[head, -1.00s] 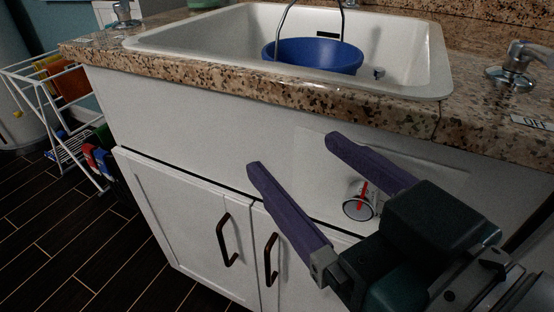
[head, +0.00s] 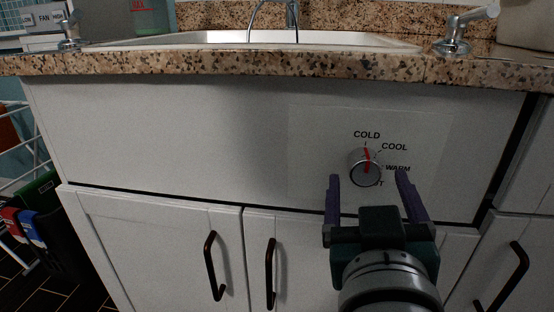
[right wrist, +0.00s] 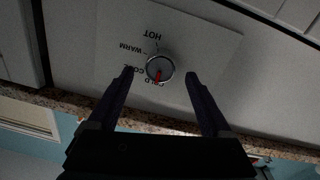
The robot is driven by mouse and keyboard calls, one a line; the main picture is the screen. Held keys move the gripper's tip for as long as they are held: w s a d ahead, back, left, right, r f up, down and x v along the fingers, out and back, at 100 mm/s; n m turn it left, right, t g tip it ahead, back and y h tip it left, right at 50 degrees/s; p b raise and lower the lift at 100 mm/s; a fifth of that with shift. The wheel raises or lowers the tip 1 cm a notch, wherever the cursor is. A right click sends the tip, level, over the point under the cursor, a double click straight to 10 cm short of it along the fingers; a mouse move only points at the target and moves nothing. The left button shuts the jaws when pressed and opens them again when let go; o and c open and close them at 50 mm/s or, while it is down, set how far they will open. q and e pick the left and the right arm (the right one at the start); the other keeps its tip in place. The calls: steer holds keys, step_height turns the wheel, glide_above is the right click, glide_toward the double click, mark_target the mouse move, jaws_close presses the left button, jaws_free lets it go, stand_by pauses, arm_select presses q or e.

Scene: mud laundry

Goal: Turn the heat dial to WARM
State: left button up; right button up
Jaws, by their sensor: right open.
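The heat dial (head: 365,172) is a round silver knob with a red pointer line, on a pale panel (head: 425,130) below the counter. Its pointer aims up at COLD. COOL and WARM labels run down its right side, and the lowest label is partly hidden in the head view. In the right wrist view the dial (right wrist: 160,68) appears upside down, with HOT readable at the top. My right gripper (head: 367,177) is open and empty, facing the dial, one purple finger on each side of it in the picture. Contact is not visible. My left gripper is out of view.
A granite counter edge (head: 230,65) with a sink runs above the panel. White cupboard doors (head: 150,245) with dark handles (head: 271,260) lie below. A faucet handle (head: 455,35) stands at upper right. A rack with coloured items is at far left.

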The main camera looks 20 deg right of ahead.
mark_target(365, 172)
steer(key=shift+b+x, duration=0.3)
steer(key=shift+x, duration=1.4)
steer(key=shift+c, duration=0.2)
steer(key=c, duration=0.3)
jaws_close()
